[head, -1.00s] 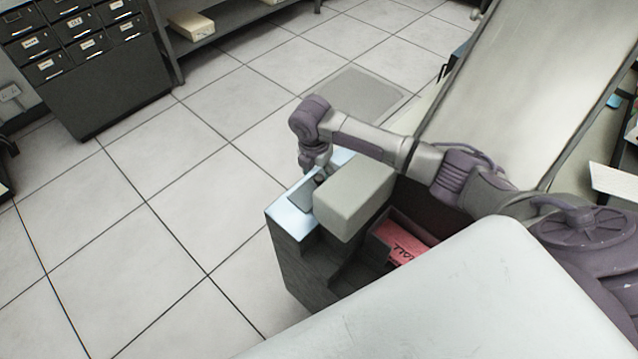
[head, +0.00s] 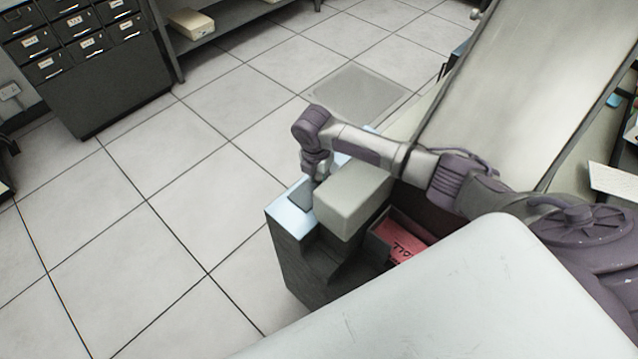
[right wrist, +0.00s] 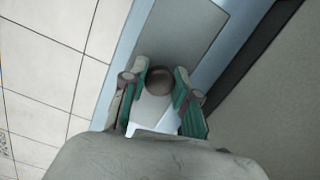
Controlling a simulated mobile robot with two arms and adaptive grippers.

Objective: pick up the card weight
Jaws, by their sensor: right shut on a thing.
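The card weight (right wrist: 182,32) is a flat grey plate with a round dark knob, lying on a pale blue surface in the right wrist view. In the head view the grey plate (head: 301,194) shows at the left of the pale block. My right gripper (right wrist: 160,88) has its two green-padded fingers on either side of the knob, shut on it. In the head view the right gripper (head: 319,179) points down at the plate, its fingertips partly hidden. My left gripper is not in view.
A pale grey block (head: 352,201) stands close beside the right gripper. A dark open compartment holds red cards (head: 403,246). The pale blue top (head: 290,219) belongs to a dark cabinet-like unit. Open tiled floor lies to the left; a drawer cabinet (head: 105,85) stands farther back.

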